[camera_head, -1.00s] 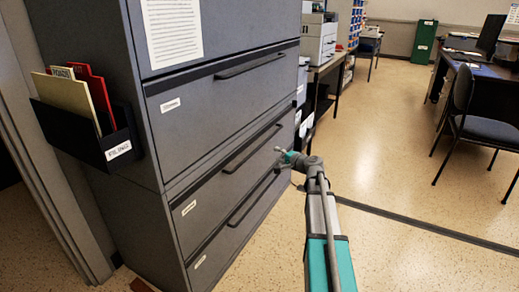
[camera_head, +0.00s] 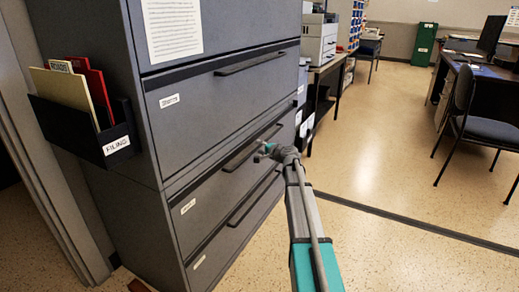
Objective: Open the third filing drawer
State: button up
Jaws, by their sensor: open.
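A dark grey filing cabinet (camera_head: 150,150) fills the left half of the view, with its drawers stacked and all shut. Below the papered front is a labelled drawer with a long bar handle (camera_head: 250,64). Under it is a lower drawer (camera_head: 205,200) with a small white label and a dark bar handle (camera_head: 238,158), and then the bottom drawer (camera_head: 215,255) with its own handle. The top of the cabinet is out of frame. My gripper (camera_head: 262,151) is small and open, in front of the right part of the lower drawer's handle. I cannot tell whether it touches the handle.
A black file holder (camera_head: 75,130) labelled FILING, with folders, hangs on the cabinet's left side. A desk with a printer (camera_head: 318,42) stands behind the cabinet. A dark chair (camera_head: 475,115) and a desk are at right. The floor (camera_head: 390,150) between is clear.

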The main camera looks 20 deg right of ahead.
jog(key=shift+w+a, duration=0.1)
jog(key=shift+w, duration=0.35)
jog(key=shift+c, duration=0.3)
grip_shut()
